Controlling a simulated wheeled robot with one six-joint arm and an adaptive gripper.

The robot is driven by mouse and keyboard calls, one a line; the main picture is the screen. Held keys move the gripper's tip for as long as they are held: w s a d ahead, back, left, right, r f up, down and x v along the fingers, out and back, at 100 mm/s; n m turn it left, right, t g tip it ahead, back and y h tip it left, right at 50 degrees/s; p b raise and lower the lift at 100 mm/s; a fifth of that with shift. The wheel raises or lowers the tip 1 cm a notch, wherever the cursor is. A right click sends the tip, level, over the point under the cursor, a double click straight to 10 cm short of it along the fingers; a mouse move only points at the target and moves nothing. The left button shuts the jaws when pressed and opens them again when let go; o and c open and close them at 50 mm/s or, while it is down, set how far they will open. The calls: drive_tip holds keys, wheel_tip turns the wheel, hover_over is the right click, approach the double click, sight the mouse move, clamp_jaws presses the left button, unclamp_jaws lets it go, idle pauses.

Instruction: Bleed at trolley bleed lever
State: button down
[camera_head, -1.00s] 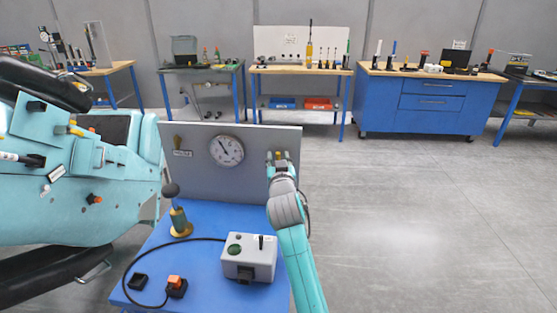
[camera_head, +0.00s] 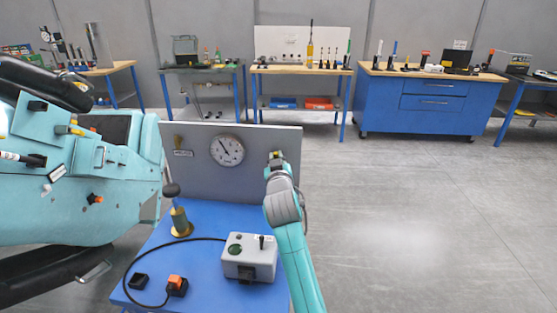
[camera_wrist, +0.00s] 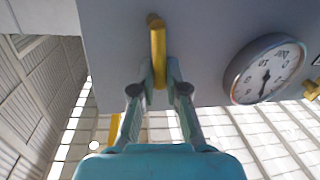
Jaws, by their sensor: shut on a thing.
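The trolley has a blue top (camera_head: 205,215) and an upright grey panel (camera_head: 215,180). A yellow lever (camera_wrist: 158,57) sticks out from the panel in the wrist view. My gripper (camera_head: 275,158) is at the panel's right end in the head view. In the wrist view my gripper (camera_wrist: 157,90) has its fingers closed on the lever's near end, one on each side. In the head view the lever is mostly hidden by my gripper. A round dial gauge (camera_head: 227,150) sits on the panel, left of my gripper; it also shows in the wrist view (camera_wrist: 266,72).
A small yellow handle (camera_head: 177,141) with a label is at the panel's left. A grey control box (camera_head: 248,257), a hand pump (camera_head: 179,218) and an orange-topped switch (camera_head: 177,286) stand on the trolley. A teal coaster car (camera_head: 70,190) is at left. Floor at right is clear.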

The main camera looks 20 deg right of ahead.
sight(265, 161)
drive_tip(key=n, duration=0.2)
drive_tip(key=a+n, duration=0.1)
drive_tip(key=n, duration=0.1)
drive_tip(key=w+a+f+n+g, duration=0.1)
drive_tip(key=n, duration=0.1)
drive_tip(key=shift+a+f+n+h, duration=0.1)
drive_tip(key=shift+a+n+h, duration=0.15)
drive_tip(key=shift+n+h, duration=0.05)
drive_tip(key=n, duration=0.1)
drive_tip(key=a+f+n, duration=0.1)
drive_tip(key=n, duration=0.1)
drive_tip(key=shift+w+f+g+h, duration=0.15)
drive_tip(key=shift+g+h, duration=0.15)
drive_tip(key=shift+g, duration=0.1)
drive_tip(key=shift+w+a+f+n+g+h, duration=0.15)
drive_tip(key=shift+f+n+h, duration=0.3)
drive_tip(key=shift+n, duration=0.6)
drive_tip(key=shift+s+f+n+g+h, duration=0.1)
drive_tip(key=shift+f+n+g+h, duration=0.3)
drive_tip(key=shift+n, duration=0.65)
drive_tip(key=shift+f, duration=0.15)
drive_tip(key=c, duration=1.2)
unclamp_jaws()
drive_tip(key=v, duration=1.2)
